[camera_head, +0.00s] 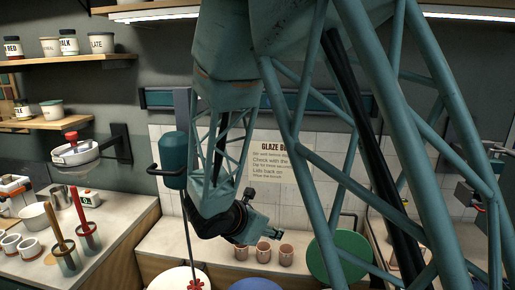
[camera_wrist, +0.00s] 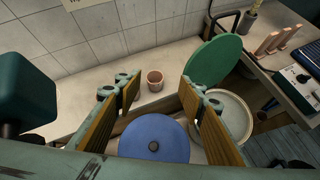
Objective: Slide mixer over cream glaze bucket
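The mixer (camera_head: 174,160) is a dark teal housing with a black side handle, hanging left of my arm below a wall rail (camera_head: 160,98). Its thin shaft runs down to a red paddle (camera_head: 197,284) in front of a pale, cream round bucket top (camera_head: 178,280), cut off at the frame bottom. A dark teal block, apparently the mixer (camera_wrist: 25,95), shows at left in the wrist view. Another pale, round bucket top (camera_wrist: 235,112) is at right there; I cannot tell which is the cream glaze one. My gripper (camera_head: 264,232) is open and empty, also in the wrist view (camera_wrist: 160,92), apart from the mixer.
A blue round lid (camera_wrist: 155,140) lies between the bucket tops. A green disc (camera_head: 338,257) leans upright at right. Several terracotta cups (camera_head: 263,251) stand on the ledge. A left counter (camera_head: 100,262) holds red-and-wood-handled tools and bowls. A notice (camera_head: 282,160) hangs on the tiles.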

